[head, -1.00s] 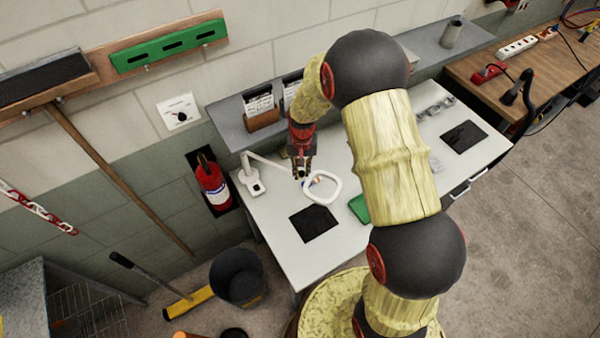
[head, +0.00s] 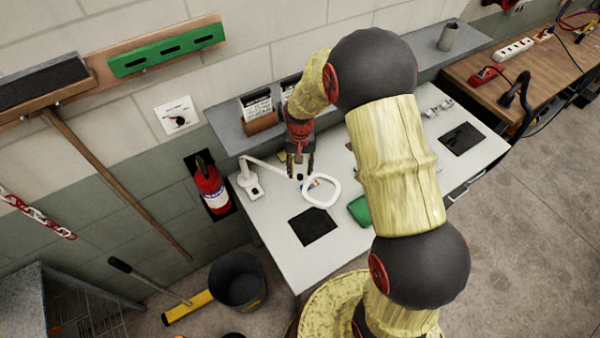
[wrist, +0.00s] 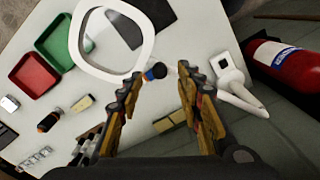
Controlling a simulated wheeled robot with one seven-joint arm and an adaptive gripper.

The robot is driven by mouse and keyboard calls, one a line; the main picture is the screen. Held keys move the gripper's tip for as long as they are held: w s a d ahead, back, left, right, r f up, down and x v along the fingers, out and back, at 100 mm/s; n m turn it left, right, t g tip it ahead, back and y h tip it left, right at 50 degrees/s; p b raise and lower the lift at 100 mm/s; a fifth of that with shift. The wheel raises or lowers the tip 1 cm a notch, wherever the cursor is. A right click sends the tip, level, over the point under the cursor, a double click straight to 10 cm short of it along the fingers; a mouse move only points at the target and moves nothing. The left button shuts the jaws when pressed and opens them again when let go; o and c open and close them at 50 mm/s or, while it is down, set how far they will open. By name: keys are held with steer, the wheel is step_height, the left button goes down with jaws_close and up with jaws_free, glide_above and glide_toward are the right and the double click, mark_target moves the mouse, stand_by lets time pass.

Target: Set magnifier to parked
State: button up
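The magnifier is a white ring-shaped head (head: 323,205) on a thin white arm from a white base (head: 251,186) on the desk's left side. Its ring also shows at the upper left of the wrist view (wrist: 104,73), with a blue and black knob (wrist: 155,71) at the ring's edge. My gripper (head: 300,174) is open, just behind the ring in the head view. In the wrist view the knob shows between the spread fingertips (wrist: 158,78). I cannot tell whether a finger touches the magnifier. Part of its arm is hidden by my fingers.
The pale desk (head: 285,245) carries a black mat (head: 312,227), and green (wrist: 64,40) and red (wrist: 34,75) trays. A grey shelf (head: 226,126) runs behind it along the wall. A red fire extinguisher (head: 211,188) hangs left of the desk.

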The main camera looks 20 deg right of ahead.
step_height(320, 180, up, 9)
stand_by(0.3)
steer(key=shift+c, duration=0.4)
